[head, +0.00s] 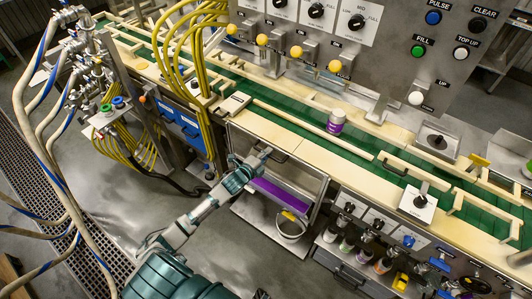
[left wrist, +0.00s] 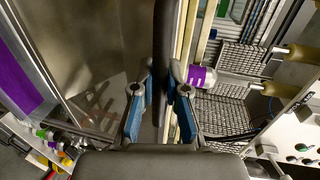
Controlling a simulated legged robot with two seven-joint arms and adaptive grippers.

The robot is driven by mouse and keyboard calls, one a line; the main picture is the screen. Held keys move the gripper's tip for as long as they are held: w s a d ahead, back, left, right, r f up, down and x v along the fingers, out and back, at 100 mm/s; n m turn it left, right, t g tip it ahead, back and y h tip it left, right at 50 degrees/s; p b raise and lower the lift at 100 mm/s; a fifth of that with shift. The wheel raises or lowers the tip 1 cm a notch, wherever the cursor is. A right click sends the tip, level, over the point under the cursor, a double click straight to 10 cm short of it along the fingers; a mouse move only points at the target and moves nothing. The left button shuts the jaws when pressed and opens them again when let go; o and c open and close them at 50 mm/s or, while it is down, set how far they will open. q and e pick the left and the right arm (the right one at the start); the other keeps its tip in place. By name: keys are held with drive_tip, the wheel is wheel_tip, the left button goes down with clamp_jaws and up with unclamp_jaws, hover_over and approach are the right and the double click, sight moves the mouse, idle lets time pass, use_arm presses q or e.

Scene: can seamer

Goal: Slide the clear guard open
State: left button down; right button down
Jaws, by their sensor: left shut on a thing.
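The clear guard (head: 304,183) looks like a framed see-through panel on the front of the line, below the conveyor. In the left wrist view a see-through panel (left wrist: 100,50) fills the left side. My left gripper (head: 264,154) is at the panel's upper edge, near its left half. In the left wrist view my left gripper (left wrist: 161,92) has its two fingers on either side of a dark upright bar (left wrist: 165,45) along the panel's edge, and it is shut on this bar. How the bar joins the panel is hard to tell. My right gripper is not in view.
A green conveyor (head: 290,100) runs behind the gripper, with a purple-and-white can (head: 336,122) on it; the can also shows in the left wrist view (left wrist: 200,76). Yellow hoses (head: 205,110) hang to the left. A button panel (head: 440,50) stands at the upper right.

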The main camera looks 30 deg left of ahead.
use_arm(q)
drive_tip(key=shift+d, duration=0.2)
drive_tip(key=c, duration=1.2)
unclamp_jaws()
drive_tip(key=shift+c, duration=0.2)
drive_tip(key=shift+o, duration=0.3)
drive_tip(key=shift+d+r, duration=0.15)
drive_tip(key=shift+s, duration=0.35)
drive_tip(key=v, duration=1.1)
drive_tip(key=shift+s, duration=0.2)
drive_tip(key=shift+a, duration=0.2)
